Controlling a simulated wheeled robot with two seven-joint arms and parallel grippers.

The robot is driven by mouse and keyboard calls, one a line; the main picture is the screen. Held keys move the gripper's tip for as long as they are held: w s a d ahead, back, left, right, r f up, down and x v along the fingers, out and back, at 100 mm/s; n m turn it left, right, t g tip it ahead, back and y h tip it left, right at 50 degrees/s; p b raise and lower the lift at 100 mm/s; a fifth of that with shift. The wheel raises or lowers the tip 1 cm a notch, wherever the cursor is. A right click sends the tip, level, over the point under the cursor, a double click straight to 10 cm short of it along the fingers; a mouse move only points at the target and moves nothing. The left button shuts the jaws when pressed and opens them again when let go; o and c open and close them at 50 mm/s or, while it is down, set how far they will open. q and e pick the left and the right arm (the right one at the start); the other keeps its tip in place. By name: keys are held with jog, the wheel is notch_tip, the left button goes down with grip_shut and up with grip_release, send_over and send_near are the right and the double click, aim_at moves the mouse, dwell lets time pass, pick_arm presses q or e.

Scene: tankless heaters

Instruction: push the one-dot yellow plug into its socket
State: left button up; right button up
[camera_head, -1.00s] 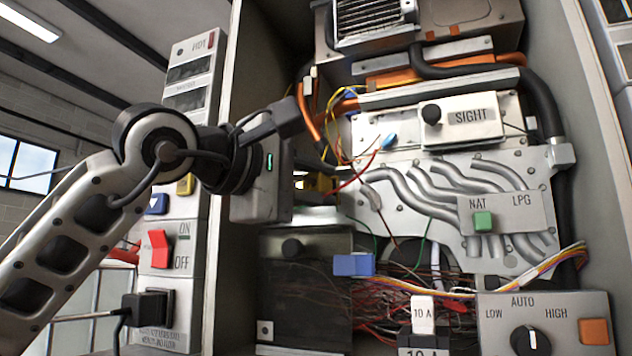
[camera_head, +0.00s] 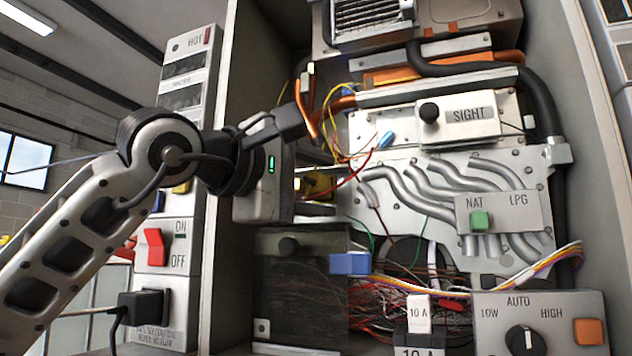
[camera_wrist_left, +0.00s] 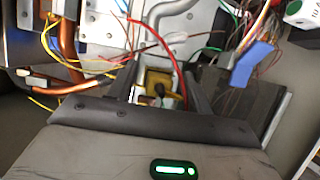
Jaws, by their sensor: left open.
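My left gripper (camera_head: 312,190) reaches into the open heater cabinet from the left, with its jaws apart. A yellow plug (camera_head: 321,183) shows partly behind the gripper in the head view. In the left wrist view, the yellow plug (camera_wrist_left: 160,84) with a dark knob-like part lies between the two open fingers of the left gripper (camera_wrist_left: 161,92). I see no firm grip on it. Its dot mark is too small to make out, and its socket cannot be told apart behind the gripper. My right gripper is in neither view.
A red wire (camera_wrist_left: 160,45) curves close beside the plug. A blue connector (camera_head: 350,263) sits below right, above a tangle of thin wires. The cabinet's left wall (camera_head: 245,80) stands close to my arm. Pipes and the SIGHT panel (camera_head: 470,115) lie to the right.

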pick_arm(q)
jog(key=shift+s+a, duration=0.2)
jog(key=b+v, duration=0.1)
jog(key=v, duration=0.2)
jog(key=shift+s+a+f, duration=0.1)
jog(key=shift+a+f, duration=0.05)
jog(key=shift+a, duration=0.05)
jog(key=b+v, duration=0.2)
jog(key=v, duration=1)
jog(key=shift+r+b, duration=0.2)
jog(key=shift+b, duration=0.15)
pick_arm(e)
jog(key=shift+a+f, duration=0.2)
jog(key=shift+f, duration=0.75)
